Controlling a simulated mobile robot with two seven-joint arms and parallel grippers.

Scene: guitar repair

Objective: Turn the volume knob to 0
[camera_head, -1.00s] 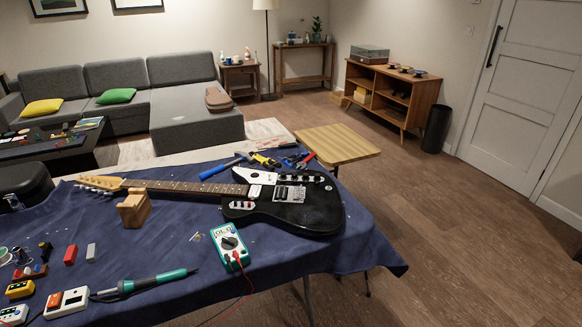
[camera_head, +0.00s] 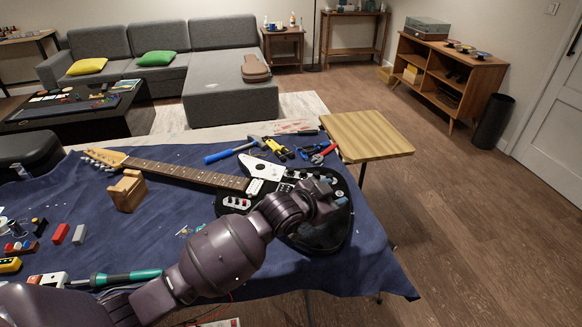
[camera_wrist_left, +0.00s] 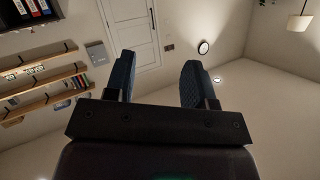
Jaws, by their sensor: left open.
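My right gripper is not in view.
A blue-handled hammer (camera_head: 225,155) and several pliers (camera_head: 315,152) lie just beyond the guitar. A wooden side table (camera_head: 365,135) stands behind right.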

